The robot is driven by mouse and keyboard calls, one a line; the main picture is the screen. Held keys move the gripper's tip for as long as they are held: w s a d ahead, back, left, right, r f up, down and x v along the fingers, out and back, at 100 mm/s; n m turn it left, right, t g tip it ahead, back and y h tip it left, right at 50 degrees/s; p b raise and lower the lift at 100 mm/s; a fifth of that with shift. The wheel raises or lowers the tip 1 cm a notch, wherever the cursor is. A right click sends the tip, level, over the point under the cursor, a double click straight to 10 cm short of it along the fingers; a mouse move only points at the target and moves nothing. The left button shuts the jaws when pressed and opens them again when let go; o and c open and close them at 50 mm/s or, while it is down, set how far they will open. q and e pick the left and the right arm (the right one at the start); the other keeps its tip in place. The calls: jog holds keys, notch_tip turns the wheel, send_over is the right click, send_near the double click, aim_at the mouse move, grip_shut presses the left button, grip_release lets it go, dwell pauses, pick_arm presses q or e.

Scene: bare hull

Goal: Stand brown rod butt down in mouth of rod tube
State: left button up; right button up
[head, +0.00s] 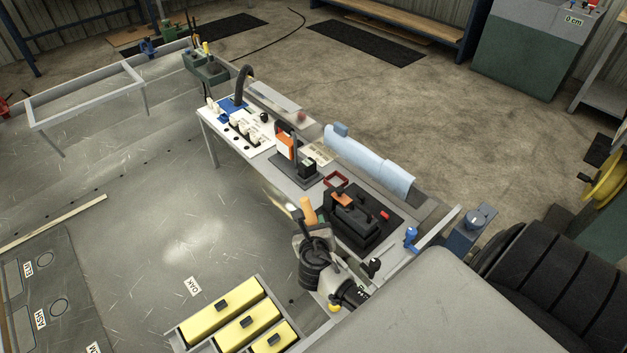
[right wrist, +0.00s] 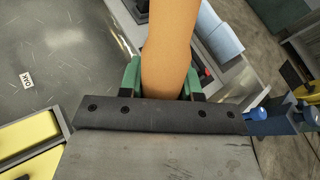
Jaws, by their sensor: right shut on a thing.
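My right gripper (head: 303,221) is over the inside of the hull, beside the side bench. It is shut on an orange-brown, rounded bar, which I take to be the brown rod (head: 308,210). In the right wrist view the rod (right wrist: 172,50) is large and close, held between the green finger pads of my right gripper (right wrist: 165,78). It runs out of the top of that view, so its far end is hidden there. I cannot pick out the rod tube with certainty in either view. My left gripper is not in view.
A black case (head: 352,222) stands on the bench (head: 297,185) just right of my right gripper. A pale blue roll (head: 368,163) lies along the hull edge. The hull floor (head: 150,220) is largely clear.

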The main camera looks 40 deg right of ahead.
jog(key=shift+s+f, duration=0.1)
jog(key=shift+f, duration=0.15)
jog(key=o, duration=1.1)
jog(key=shift+s+f, duration=0.1)
jog(key=shift+a, duration=0.1)
jog(key=shift+s+a, duration=0.15)
jog(key=shift+s, duration=0.1)
jog(key=v, duration=1)
jog(key=shift+r, duration=0.35)
jog(key=shift+w, duration=0.1)
